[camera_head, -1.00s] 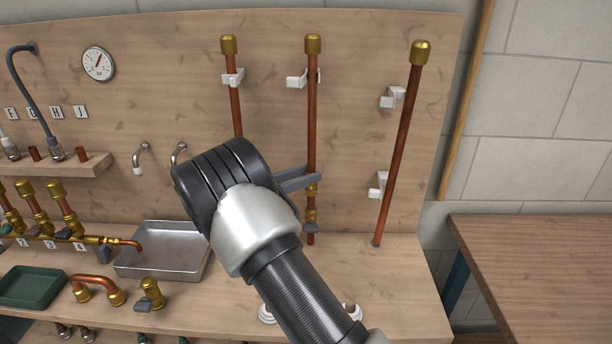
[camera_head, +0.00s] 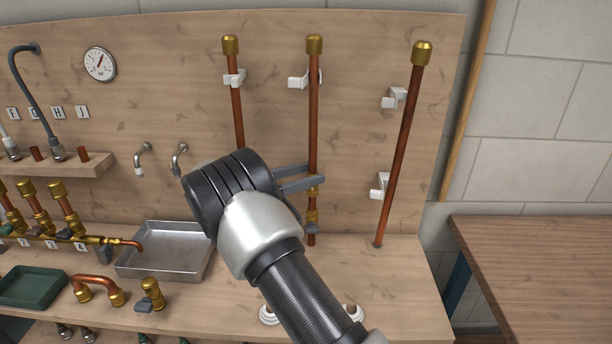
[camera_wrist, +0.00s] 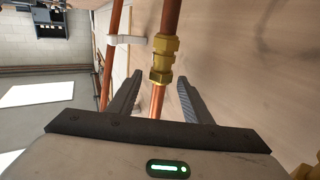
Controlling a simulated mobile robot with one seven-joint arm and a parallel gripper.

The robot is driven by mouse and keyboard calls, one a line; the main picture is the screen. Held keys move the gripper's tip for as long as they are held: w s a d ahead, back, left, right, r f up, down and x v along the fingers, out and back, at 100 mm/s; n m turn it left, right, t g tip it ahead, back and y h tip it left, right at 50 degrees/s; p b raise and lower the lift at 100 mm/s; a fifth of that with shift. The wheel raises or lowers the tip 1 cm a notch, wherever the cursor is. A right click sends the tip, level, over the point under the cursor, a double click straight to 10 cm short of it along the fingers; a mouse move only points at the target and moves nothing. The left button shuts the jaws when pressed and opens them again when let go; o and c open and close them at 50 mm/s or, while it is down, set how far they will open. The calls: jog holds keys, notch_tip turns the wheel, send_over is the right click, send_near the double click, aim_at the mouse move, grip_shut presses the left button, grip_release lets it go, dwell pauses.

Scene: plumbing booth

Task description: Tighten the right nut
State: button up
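A brass fitting (camera_wrist: 163,62) with nut-shaped sections sits on the middle copper pipe (camera_head: 314,120). In the wrist view my gripper (camera_wrist: 158,90) is open, with one finger on each side of the pipe. The brass fitting lies just beyond the fingers, and gaps show on both sides of the pipe. Which nut is the right one cannot be told.
A leaning copper pipe (camera_head: 402,150) with a brass cap stands to the right. Another capped pipe (camera_head: 236,105) stands to the left. White clips (camera_head: 299,82) stick out from the wooden board. A metal tray (camera_head: 165,262) and brass valve (camera_head: 152,294) lie on the bench.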

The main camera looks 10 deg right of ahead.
jog(key=v, duration=1.7)
jog(key=shift+a, duration=0.25)
jog(key=shift+s+a, duration=0.1)
